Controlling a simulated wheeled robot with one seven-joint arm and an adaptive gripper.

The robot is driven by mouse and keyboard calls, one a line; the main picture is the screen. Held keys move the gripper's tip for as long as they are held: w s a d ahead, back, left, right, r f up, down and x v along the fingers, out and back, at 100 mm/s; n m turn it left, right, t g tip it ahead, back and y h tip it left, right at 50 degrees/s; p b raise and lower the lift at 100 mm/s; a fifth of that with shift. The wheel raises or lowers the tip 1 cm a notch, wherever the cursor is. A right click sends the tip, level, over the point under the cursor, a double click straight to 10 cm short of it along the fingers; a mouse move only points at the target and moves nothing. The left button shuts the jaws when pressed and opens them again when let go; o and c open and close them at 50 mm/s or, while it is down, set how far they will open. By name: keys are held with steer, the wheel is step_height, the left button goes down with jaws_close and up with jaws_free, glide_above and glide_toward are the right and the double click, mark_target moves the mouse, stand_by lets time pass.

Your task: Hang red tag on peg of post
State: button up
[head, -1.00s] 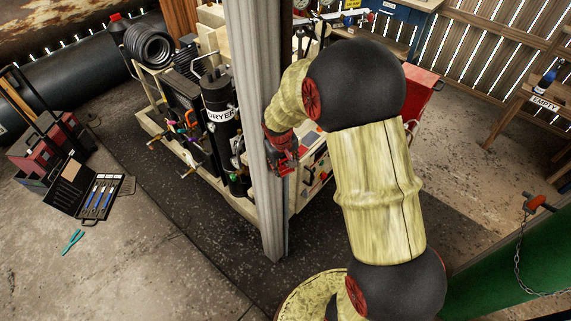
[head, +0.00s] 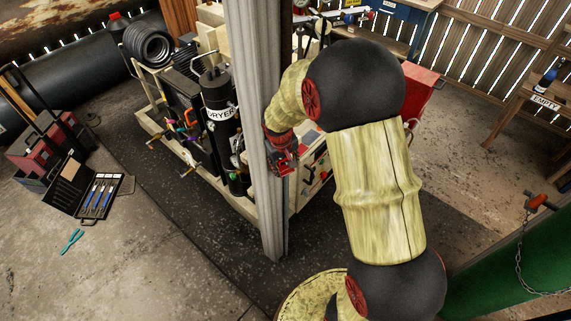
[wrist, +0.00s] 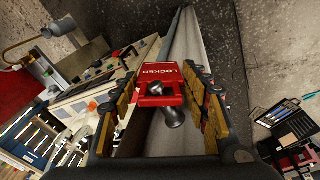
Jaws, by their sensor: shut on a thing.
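The post (head: 258,90) is a tall grey beam in the middle of the head view, and its face runs away behind the tag in the wrist view (wrist: 192,48). The red tag (wrist: 161,71), lettered LOCKED and upside down there, sits between the fingers of my gripper (wrist: 161,98). My gripper is shut on it, close in front of the post. A grey round-headed peg (wrist: 175,117) shows at the tag's lower edge, with a smaller dark knob on the tag's face. I cannot tell whether the peg passes through the tag. In the head view my gripper (head: 284,160) is beside the post.
The compressor skid with the black dryer cylinder (head: 219,105) stands behind and left of the post. Its panel (wrist: 92,98) is left of my gripper in the wrist view. An open tool case (head: 92,190) lies on the floor at left. Floor around the post's foot is clear.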

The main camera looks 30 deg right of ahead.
steer(key=o, duration=1.2)
steer(key=shift+r, duration=0.15)
steer(key=v, duration=1.2)
steer(key=s+a+r+t+b, duration=0.1)
steer(key=s+a+r+b, duration=0.1)
steer(key=s, duration=0.5)
steer(key=s+a+r+t+y+b, duration=0.1)
steer(key=s+a+b, duration=0.3)
steer(key=s, duration=0.4)
steer(key=s+a+r+t+y+b, duration=0.1)
steer(key=s+a+r+b, duration=0.2)
steer(key=s, duration=0.4)
steer(key=shift+s+a+n+t, duration=0.3)
steer(key=shift+a+t, duration=0.1)
steer(key=shift+a, duration=0.45)
